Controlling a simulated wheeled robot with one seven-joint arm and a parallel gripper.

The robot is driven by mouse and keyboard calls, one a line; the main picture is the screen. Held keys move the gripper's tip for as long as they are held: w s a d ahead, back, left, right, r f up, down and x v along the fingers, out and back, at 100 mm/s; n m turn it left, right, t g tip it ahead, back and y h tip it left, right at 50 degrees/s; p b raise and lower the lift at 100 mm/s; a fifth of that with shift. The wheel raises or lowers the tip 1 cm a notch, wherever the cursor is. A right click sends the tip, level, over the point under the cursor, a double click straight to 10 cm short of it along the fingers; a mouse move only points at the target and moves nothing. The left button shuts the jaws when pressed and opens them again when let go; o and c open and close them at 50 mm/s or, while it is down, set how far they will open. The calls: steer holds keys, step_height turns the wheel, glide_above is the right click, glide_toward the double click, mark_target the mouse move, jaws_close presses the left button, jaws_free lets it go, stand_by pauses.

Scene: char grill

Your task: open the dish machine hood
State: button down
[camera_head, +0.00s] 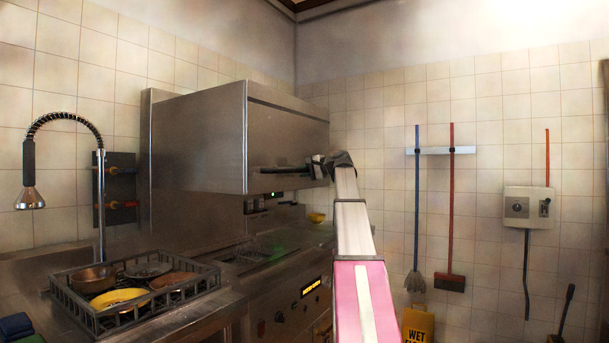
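The dish machine hood (200,140) is a large steel box in the middle left of the view. It stands raised, with an open gap between its lower edge and the machine's wash bed (262,250). A dark handle bar (284,170) runs along the lower part of its right-hand face. My arm reaches up from the bottom of the view, and my gripper (318,167) is at the right end of the handle. The fingers are small and partly hidden, so I cannot tell whether they grip the bar.
A dark dish rack (215,285) with bowls and pans sits on the counter at left, below a spray tap (30,197). A mop (416,280) and a broom (450,282) hang on the back wall. A yellow wet-floor sign (418,325) stands at lower right.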

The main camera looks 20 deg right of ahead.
steer(key=c, duration=0.9)
jaws_free()
steer(key=shift+d, duration=0.1)
steer(key=v, duration=1)
steer(key=shift+s+d+r, duration=0.1)
steer(key=shift+s+d, duration=0.05)
steer(key=shift+s, duration=0.15)
